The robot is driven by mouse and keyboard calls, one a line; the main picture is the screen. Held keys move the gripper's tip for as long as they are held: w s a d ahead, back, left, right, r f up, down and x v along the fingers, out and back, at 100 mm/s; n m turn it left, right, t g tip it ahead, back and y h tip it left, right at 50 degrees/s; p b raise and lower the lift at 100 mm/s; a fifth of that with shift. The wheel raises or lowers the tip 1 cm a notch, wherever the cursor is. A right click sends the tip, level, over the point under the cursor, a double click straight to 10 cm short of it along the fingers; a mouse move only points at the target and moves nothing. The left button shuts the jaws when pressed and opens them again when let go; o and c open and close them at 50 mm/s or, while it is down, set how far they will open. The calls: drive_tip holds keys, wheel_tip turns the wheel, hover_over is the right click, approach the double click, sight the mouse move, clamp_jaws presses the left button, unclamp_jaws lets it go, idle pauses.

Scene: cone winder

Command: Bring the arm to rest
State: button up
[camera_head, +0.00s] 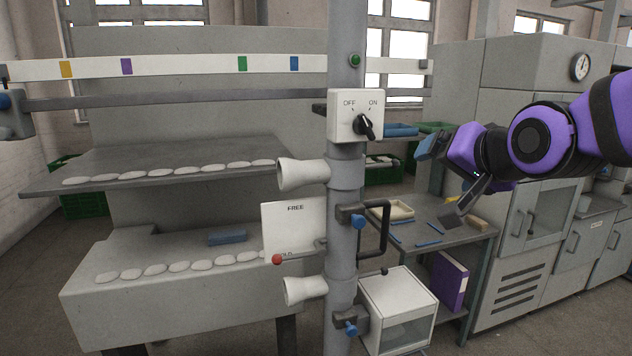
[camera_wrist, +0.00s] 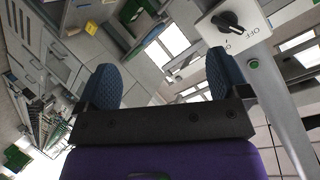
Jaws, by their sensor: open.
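My arm, purple and black, reaches in from the right edge of the head view. My gripper (camera_head: 432,146) is at its left end, to the right of the grey post and the OFF/ON switch box (camera_head: 345,115). In the wrist view my gripper (camera_wrist: 163,85) shows two blue textured finger pads, wide apart with nothing between them. The switch box also shows at the upper right of the wrist view (camera_wrist: 235,25), apart from the fingers. A green button (camera_head: 354,60) sits above the box on the post.
The grey post (camera_head: 345,185) carries white cones, a FREE plate (camera_head: 293,227) and a black handle (camera_head: 384,230). A side table (camera_head: 470,237) with blue strips and a tray stands below my arm. Grey cabinets (camera_head: 520,220) stand behind it. Shelves with white pieces are at left.

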drive_tip(key=s+d+f+n+g+h, duration=0.1)
drive_tip(key=s+d+f+n+g, duration=0.1)
drive_tip(key=s, duration=0.7)
drive_tip(key=s+d+f+n+g+h, duration=0.1)
drive_tip(key=s+d+f+n+g, duration=0.1)
drive_tip(key=s+d+g, duration=0.3)
drive_tip(key=s+d+n, duration=0.1)
drive_tip(key=s, duration=0.3)
drive_tip(key=shift+f, duration=0.35)
drive_tip(key=shift+d, duration=0.1)
